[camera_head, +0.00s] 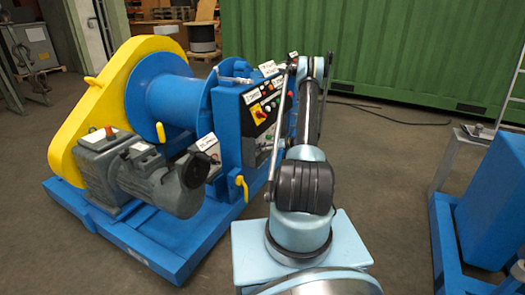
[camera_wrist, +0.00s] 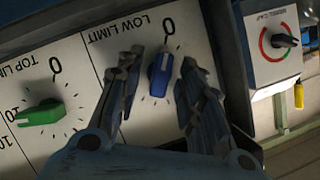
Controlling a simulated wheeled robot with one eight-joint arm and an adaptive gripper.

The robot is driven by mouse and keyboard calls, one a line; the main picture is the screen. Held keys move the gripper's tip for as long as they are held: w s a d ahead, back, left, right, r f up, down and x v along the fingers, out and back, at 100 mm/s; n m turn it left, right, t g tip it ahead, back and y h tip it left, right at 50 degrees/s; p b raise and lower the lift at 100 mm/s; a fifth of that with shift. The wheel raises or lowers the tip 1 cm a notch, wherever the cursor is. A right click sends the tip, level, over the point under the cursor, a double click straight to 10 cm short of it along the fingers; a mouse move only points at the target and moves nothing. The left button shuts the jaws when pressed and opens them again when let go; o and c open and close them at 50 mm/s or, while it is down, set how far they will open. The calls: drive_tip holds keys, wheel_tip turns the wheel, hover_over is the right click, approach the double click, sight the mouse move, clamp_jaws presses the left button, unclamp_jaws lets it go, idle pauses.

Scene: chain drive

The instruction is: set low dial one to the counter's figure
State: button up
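In the wrist view, the blue dial (camera_wrist: 159,74) sits on a white panel (camera_wrist: 140,150) under the printed words LOW LIMIT. Its pale mark points roughly at the 0 above it. My gripper (camera_wrist: 160,60) is open, with one finger on each side of the blue dial. A gap shows on both sides, and I cannot see contact. In the head view, the gripper itself cannot be made out.
In the wrist view, a separate box with a black knob (camera_wrist: 285,40) in a red and green ring is at right. In the head view, the blue and yellow winch (camera_head: 170,100) with its control panel (camera_head: 262,105) stands left of my arm. A green container (camera_head: 400,50) is behind.

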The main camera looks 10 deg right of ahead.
drive_tip(key=shift+c, duration=0.6)
clamp_jaws()
drive_tip(key=m, duration=0.1)
drive_tip(key=m+y, duration=0.1)
drive_tip(key=m, duration=0.1)
drive_tip(key=shift+w+d+f+g, duration=0.15)
drive_tip(key=shift+d+g, duration=0.05)
drive_tip(key=shift+g, duration=0.2)
drive_tip(key=m+y, duration=0.1)
drive_tip(key=m, duration=0.1)
drive_tip(key=shift+f+m+g+y, duration=0.1)
drive_tip(key=shift+m+g+y, duration=0.3)
drive_tip(key=m+y, duration=0.1)
drive_tip(key=m, duration=0.2)
drive_tip(key=shift+f, duration=0.15)
drive_tip(key=shift+f+m+y, duration=0.15)
drive_tip(key=shift+m+y, duration=0.65)
drive_tip(key=shift+m, duration=0.9)
